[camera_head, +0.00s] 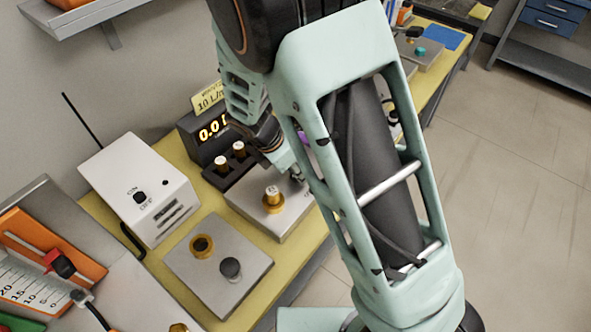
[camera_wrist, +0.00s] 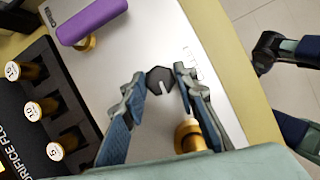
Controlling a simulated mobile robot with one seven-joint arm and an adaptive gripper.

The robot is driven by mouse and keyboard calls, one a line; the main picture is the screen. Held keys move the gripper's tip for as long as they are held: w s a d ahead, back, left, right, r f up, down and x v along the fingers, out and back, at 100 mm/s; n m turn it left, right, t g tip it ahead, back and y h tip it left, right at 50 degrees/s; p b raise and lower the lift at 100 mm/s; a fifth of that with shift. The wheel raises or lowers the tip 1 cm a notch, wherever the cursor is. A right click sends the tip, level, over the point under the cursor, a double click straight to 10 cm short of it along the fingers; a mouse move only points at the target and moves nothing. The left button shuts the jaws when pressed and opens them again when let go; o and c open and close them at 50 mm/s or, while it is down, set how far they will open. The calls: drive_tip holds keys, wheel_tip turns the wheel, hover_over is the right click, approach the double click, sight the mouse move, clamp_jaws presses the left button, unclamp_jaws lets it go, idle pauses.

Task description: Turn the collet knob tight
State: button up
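The dark, faceted collet knob (camera_wrist: 160,80) with a pale mark sits on a grey metal block in the wrist view. My gripper (camera_wrist: 160,78) has a fingertip on each side of it, with hardly any gap on either side; the fingers look shut on it. In the head view my gripper (camera_head: 296,176) is low over the right part of the metal block (camera_head: 246,206), and my arm hides much of that side. A brass fitting with a plug (camera_head: 272,198) stands on the block; brass also shows beside my right finger in the wrist view (camera_wrist: 190,136).
A purple handle (camera_wrist: 92,20) stands on the block's far side. A black rack (camera_wrist: 28,120) of brass plugs is to the left. A metal plate (camera_head: 218,268), a white switch box (camera_head: 138,188) and a lit display (camera_head: 207,133) stand nearby on the yellow bench.

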drive_tip(key=c, duration=0.4)
